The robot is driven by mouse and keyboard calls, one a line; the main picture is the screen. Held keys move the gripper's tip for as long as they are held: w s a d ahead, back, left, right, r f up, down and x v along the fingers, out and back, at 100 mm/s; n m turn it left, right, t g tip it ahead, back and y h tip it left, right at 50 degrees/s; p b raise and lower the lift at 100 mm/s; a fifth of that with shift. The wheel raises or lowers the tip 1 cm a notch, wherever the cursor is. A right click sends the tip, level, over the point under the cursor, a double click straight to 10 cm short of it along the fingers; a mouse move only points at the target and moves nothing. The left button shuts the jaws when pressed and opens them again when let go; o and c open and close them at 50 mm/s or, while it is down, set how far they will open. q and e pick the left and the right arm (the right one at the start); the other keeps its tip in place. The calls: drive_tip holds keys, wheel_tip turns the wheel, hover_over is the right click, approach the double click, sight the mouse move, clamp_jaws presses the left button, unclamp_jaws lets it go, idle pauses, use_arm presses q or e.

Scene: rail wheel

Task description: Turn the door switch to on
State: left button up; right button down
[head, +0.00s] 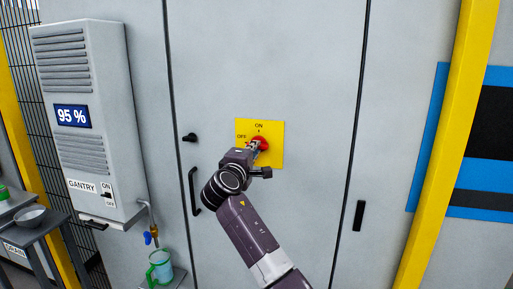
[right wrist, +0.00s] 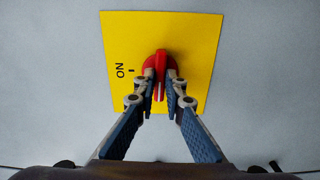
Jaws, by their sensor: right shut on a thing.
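The door switch is a red rotary knob (head: 262,144) on a yellow plate (head: 273,157) on the grey cabinet door. The plate carries ON at the top and OFF at the left. In the right wrist view, the red knob (right wrist: 160,76) has its raised handle lying crosswise to the ON mark, along the OFF side. My right gripper (head: 256,147) is at the knob, with its two fingers (right wrist: 160,88) closed on either side of the handle. In the head view the gripper partly covers the knob. My left gripper is not in view.
A grey gantry box (head: 88,120) with a 95 % display and its own ON/OFF switch is at the left. A black door handle (head: 194,191) is left of my arm. A jug (head: 160,267) and a bowl (head: 31,216) stand lower left. A yellow post (head: 449,140) rises at the right.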

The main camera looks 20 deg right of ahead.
drive_tip(key=m+b, duration=0.4)
drive_tip(key=shift+f, duration=0.1)
idle(0.4)
drive_tip(key=m+b, duration=0.4)
drive_tip(key=m, duration=0.1)
drive_tip(key=shift+b, duration=0.35)
idle(0.3)
